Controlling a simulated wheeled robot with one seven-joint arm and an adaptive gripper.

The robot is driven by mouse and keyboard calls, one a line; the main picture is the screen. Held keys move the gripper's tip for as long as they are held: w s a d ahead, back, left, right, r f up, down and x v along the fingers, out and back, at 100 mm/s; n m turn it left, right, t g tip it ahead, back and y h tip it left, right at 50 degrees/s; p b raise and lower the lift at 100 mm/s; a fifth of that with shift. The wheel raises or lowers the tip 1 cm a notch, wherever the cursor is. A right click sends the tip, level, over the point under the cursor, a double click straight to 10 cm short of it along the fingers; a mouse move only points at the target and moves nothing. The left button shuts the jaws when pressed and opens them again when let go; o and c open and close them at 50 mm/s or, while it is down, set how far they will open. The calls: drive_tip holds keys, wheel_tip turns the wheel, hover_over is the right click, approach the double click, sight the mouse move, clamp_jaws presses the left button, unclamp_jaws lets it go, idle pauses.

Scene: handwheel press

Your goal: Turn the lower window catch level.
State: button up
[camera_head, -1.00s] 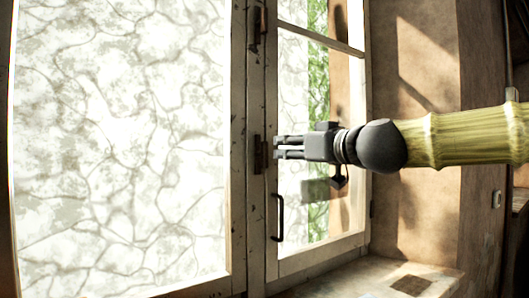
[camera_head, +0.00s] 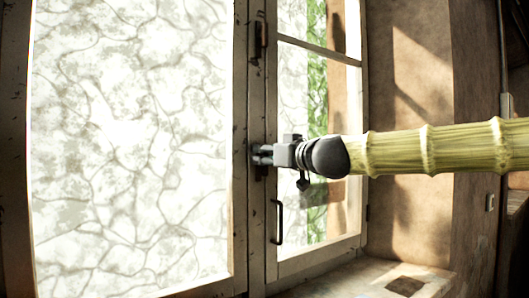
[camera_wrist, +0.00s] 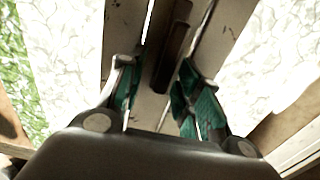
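The lower window catch is a dark, rusty upright bar on the frame where the two sashes meet. In the head view my gripper (camera_head: 262,155) is at this catch and covers most of it; a bit of the catch (camera_head: 260,173) shows below the fingers. In the wrist view the catch (camera_wrist: 173,45) runs lengthwise between my two fingers with teal pads (camera_wrist: 162,95). The fingers are apart, with a gap visible on either side of the catch. Whether a pad touches it farther in is hard to tell.
An upper catch (camera_head: 260,36) of the same dark metal sits higher on the frame. A curved pull handle (camera_head: 278,221) is below my gripper on the right sash. The sill (camera_head: 355,282) lies below, and a plaster wall (camera_head: 410,215) stands to the right.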

drive_tip(key=shift+w+a+f, duration=0.1)
drive_tip(key=shift+w+a, duration=0.05)
drive_tip(key=shift+w, duration=0.35)
drive_tip(key=shift+s+r, duration=0.3)
drive_tip(key=shift+s, duration=0.2)
drive_tip(key=shift+w+a+f, duration=0.1)
drive_tip(key=shift+w+f, duration=0.1)
drive_tip(key=shift+w, duration=0.1)
drive_tip(key=shift+c, duration=0.4)
drive_tip(key=c, duration=0.3)
drive_tip(key=shift+s+r, duration=0.1)
clamp_jaws()
